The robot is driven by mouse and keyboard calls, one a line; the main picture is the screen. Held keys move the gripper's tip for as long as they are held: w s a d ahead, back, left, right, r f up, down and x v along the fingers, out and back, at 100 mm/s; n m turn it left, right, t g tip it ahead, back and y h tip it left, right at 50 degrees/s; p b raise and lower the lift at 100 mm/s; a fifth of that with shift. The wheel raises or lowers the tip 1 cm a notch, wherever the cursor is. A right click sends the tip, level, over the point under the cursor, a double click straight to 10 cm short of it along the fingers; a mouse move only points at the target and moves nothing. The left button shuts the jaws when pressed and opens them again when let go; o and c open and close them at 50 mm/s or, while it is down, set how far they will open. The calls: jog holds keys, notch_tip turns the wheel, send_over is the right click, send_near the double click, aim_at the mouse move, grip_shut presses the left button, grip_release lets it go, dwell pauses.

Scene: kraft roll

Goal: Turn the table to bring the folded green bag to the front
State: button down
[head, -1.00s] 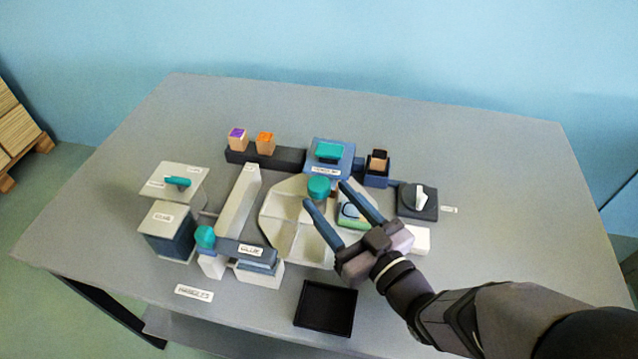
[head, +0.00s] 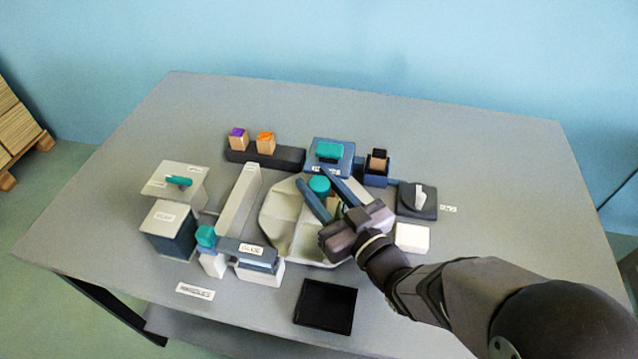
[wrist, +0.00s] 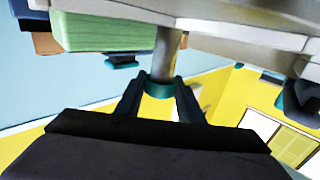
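The pale turntable (head: 285,215) with raised dividers sits mid-table. A teal knob (head: 319,184) stands on a post at its centre. My gripper (head: 313,178) is at the knob, one finger on each side. In the wrist view, which looks upside down, my fingers (wrist: 161,88) close in on the teal knob (wrist: 158,91) at the end of its grey post, and it appears gripped. A green block (wrist: 105,32), seemingly the folded green bag, shows at the upper left there. In the head view it is mostly hidden behind my gripper, on the turntable's right side.
A pale upright wall (head: 238,200) and a labelled dark block (head: 246,252) stand left of the turntable. A blue box with a teal top (head: 328,152) is behind it. A black tray (head: 325,306) lies in front, a white block (head: 412,238) right. The table's far right is clear.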

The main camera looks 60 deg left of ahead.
jog(key=shift+m+t+b, duration=0.3)
jog(key=shift+t+b, duration=0.1)
jog(key=shift+t, duration=0.1)
jog(key=shift+m+t+b, duration=0.35)
jog(key=shift+m+t, duration=0.05)
jog(key=shift+t, duration=0.2)
jog(key=c, duration=1.2)
grip_release()
jog(key=shift+s+d+b, duration=0.15)
jog(key=shift+d, duration=1.05)
jog(key=shift+s+d+b, duration=0.2)
jog(key=shift+d, duration=1.05)
jog(key=shift+s+d+b, duration=0.15)
jog(key=shift+d, duration=1.05)
